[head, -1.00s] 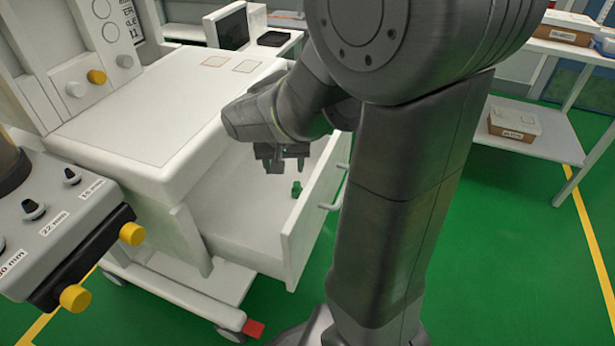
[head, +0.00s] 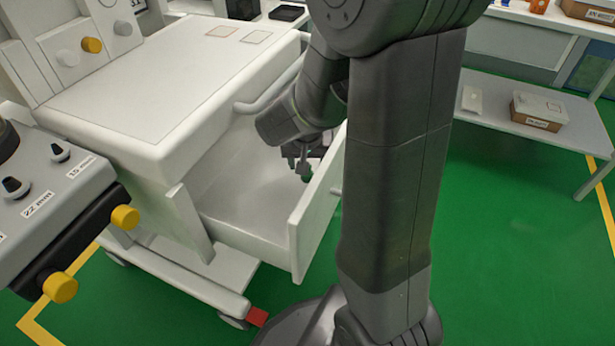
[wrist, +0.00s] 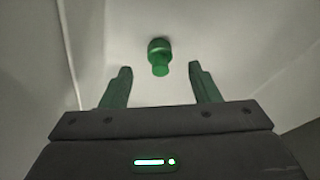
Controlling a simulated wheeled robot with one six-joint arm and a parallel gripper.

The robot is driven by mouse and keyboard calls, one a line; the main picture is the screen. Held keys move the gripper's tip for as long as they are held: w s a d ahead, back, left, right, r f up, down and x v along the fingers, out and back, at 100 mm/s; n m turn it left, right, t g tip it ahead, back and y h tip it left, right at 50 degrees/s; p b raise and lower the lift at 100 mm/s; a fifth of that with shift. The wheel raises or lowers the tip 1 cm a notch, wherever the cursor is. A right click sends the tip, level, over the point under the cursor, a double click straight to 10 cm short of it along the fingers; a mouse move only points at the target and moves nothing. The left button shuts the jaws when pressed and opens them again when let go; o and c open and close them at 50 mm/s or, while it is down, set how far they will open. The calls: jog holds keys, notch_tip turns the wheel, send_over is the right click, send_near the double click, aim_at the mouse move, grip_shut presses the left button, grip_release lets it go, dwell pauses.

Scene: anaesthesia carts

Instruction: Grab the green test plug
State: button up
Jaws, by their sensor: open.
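The green test plug (wrist: 159,55) lies in the white open drawer (head: 240,215) of the cart; in the wrist view it shows just beyond my fingertips, centred between them. My gripper (wrist: 160,82) is open and empty, its two green-tinted fingers on either side of the line to the plug. In the head view my gripper (head: 300,168) is down inside the drawer near its front panel. The plug is mostly hidden there behind my gripper, so I cannot make it out clearly. The wrist view shows a gap between the fingertips and the plug.
The drawer's front panel (head: 316,205) stands close to my gripper on the right. The cart's white top (head: 170,85) overhangs the drawer's back. A grey unit with yellow knobs (head: 60,205) is at the left. A shelf with a box (head: 540,110) stands at the right.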

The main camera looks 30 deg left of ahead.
jog(key=b+x, duration=0.2)
jog(key=x, duration=0.3)
jog(key=c, duration=1.1)
